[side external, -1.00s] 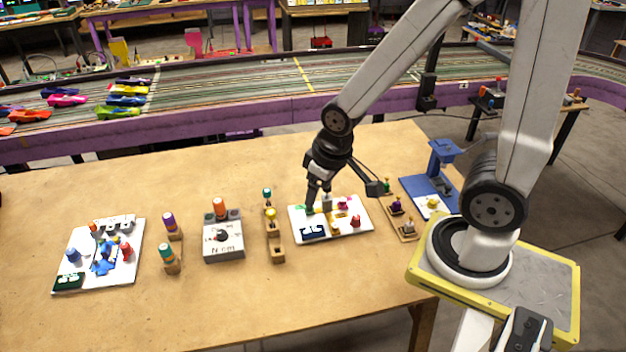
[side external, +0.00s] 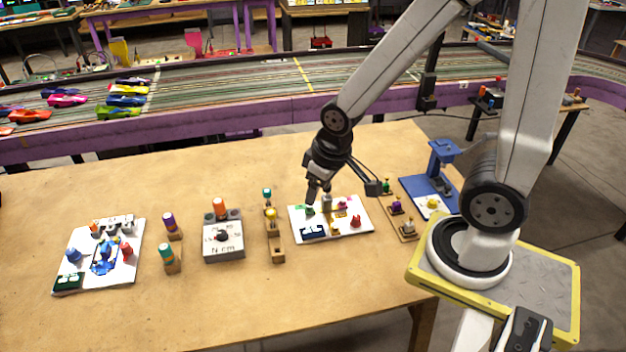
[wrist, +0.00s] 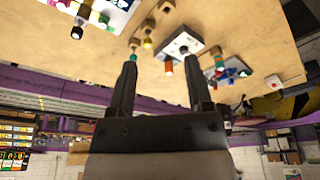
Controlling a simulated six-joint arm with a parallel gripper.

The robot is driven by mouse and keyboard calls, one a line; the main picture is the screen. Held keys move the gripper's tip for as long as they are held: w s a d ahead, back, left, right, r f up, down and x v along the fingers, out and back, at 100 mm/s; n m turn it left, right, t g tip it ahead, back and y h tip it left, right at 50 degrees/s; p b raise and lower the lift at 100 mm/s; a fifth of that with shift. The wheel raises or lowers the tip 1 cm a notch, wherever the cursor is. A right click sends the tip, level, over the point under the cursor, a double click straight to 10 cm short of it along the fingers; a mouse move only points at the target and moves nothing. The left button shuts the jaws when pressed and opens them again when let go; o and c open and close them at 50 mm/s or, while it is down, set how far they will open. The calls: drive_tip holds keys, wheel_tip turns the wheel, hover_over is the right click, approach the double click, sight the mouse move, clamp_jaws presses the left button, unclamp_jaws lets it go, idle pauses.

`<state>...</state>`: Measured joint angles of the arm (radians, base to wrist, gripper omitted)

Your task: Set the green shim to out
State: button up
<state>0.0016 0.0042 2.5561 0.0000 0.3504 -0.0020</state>
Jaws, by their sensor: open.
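A white board (side external: 345,232) lies on the table in the side view and carries several small coloured parts. A small green piece, seemingly the green shim (side external: 302,210), is at its left end. My gripper (side external: 312,199) is open and empty, just above that end of the board and apart from the green piece. In the wrist view, my gripper (wrist: 159,72) shows two spread fingers with nothing between them. A green part (wrist: 103,20) shows there at the upper left, away from the fingers. The shim's exact setting is too small to tell.
A wooden stand with yellow and teal knobs (side external: 276,250) and a grey dial box (side external: 223,246) are left of the board. A wooden strip with coloured pegs (side external: 408,236) and a blue press (side external: 443,165) are to its right. The table front (side external: 250,310) is clear.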

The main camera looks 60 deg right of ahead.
drive_tip(key=w, duration=0.1)
drive_tip(key=g, duration=0.3)
approach(310, 209)
drive_tip(key=shift+w, duration=0.1)
drive_tip(key=shift+d+f, duration=0.4)
drive_tip(key=shift+d, duration=0.05)
drive_tip(key=shift+f, duration=0.15)
drive_tip(key=shift+f, duration=3.75)
clamp_jaws()
